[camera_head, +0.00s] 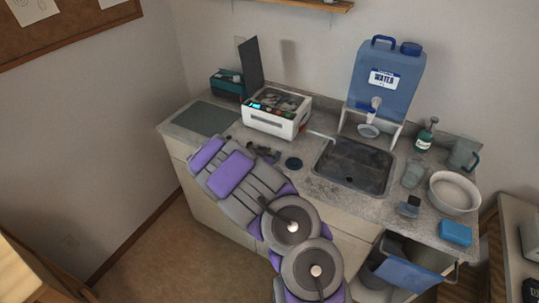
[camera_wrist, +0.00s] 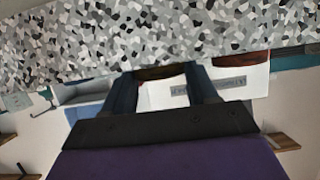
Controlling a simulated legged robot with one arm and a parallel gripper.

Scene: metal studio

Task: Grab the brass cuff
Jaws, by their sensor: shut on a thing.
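My gripper (camera_head: 262,153) reaches over the counter just in front of the white box-shaped machine, low near the surface. In the wrist view my gripper (camera_wrist: 163,74) has its two dark fingers apart, with a dark reddish-brown curved piece between the tips. I take this piece to be the brass cuff (camera_wrist: 160,72), gripped by the fingers. Its full shape is hidden, and a similar brown patch shows right of the right finger. In the head view I cannot make out the cuff; my arm and gripper cover that spot.
The white machine (camera_head: 272,122) with an open dark lid stands behind my gripper. A blue water container (camera_head: 388,75) stands behind the sink. A grey-green mat (camera_head: 205,118) lies at left.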

